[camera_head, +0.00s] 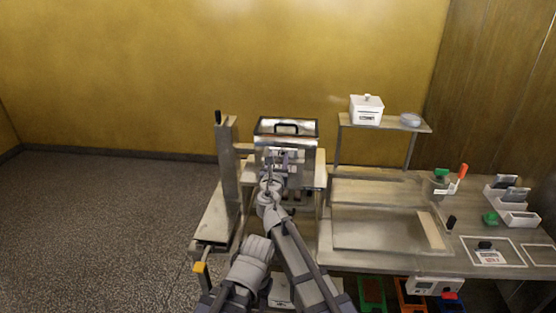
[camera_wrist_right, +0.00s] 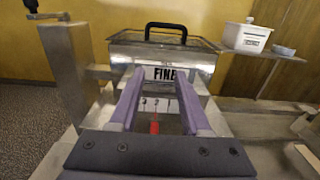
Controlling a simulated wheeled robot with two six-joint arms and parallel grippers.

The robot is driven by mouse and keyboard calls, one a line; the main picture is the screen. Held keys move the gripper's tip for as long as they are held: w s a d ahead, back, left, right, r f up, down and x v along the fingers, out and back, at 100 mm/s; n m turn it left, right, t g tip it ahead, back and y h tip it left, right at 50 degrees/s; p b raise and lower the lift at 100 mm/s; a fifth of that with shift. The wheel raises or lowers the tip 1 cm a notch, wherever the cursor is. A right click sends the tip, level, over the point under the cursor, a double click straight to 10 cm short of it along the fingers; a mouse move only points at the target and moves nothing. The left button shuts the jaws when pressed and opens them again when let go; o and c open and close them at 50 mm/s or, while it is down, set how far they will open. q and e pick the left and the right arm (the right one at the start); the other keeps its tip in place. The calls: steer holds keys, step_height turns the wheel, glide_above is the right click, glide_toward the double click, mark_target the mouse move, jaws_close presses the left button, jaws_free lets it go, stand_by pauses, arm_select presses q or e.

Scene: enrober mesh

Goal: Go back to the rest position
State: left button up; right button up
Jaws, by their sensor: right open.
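My right gripper (camera_head: 277,158) is out in front of the steel enrober machine (camera_head: 300,128), which has a lid with a black handle. In the right wrist view my right gripper (camera_wrist_right: 156,82) shows two purple fingers, apart with nothing between them. Beyond the fingertips is a label reading FINE (camera_wrist_right: 166,74) on the front of the machine (camera_wrist_right: 200,60). Below it, a scale marked 3, 2, 1 (camera_wrist_right: 156,103) and a red pointer (camera_wrist_right: 154,127) show between the fingers. I cannot tell whether the fingers touch the machine. My left gripper is not in view.
A steel post (camera_head: 228,150) with a black-knobbed crank stands left of the machine. A raised shelf (camera_head: 388,123) on the right bears a white lidded box (camera_head: 367,109) and a clear dish (camera_head: 410,119). The bench (camera_head: 375,262) holds small items. Open floor (camera_head: 100,220) lies left.

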steer(key=shift+r, duration=0.1)
steer(key=s+d+f+m+g+h, duration=0.2)
steer(key=s+d+f+m, duration=0.1)
steer(key=d+m, duration=0.3)
steer(key=s+d+f+m+g+h, duration=0.2)
steer(key=d+f+m, duration=0.1)
steer(key=d+m, duration=0.25)
steer(key=s+d+f+m+g, duration=0.75)
steer(key=s+f+m, duration=0.25)
steer(key=s+m, duration=0.2)
steer(key=s+a+f+m+g+y, duration=0.2)
steer(key=s+f+m+g+y, duration=0.1)
steer(key=s+m, duration=0.35)
steer(key=s+a+f+m+g+y, duration=0.25)
steer(key=s+m+y, duration=0.2)
steer(key=s, duration=0.35)
steer(key=s+a+n+g+h, duration=0.1)
steer(key=s+a+n, duration=0.3)
steer(key=a, duration=0.5)
steer(key=shift+s+a+f+h, duration=0.15)
steer(key=shift+s+a+h, duration=0.35)
steer(key=shift+s, duration=0.4)
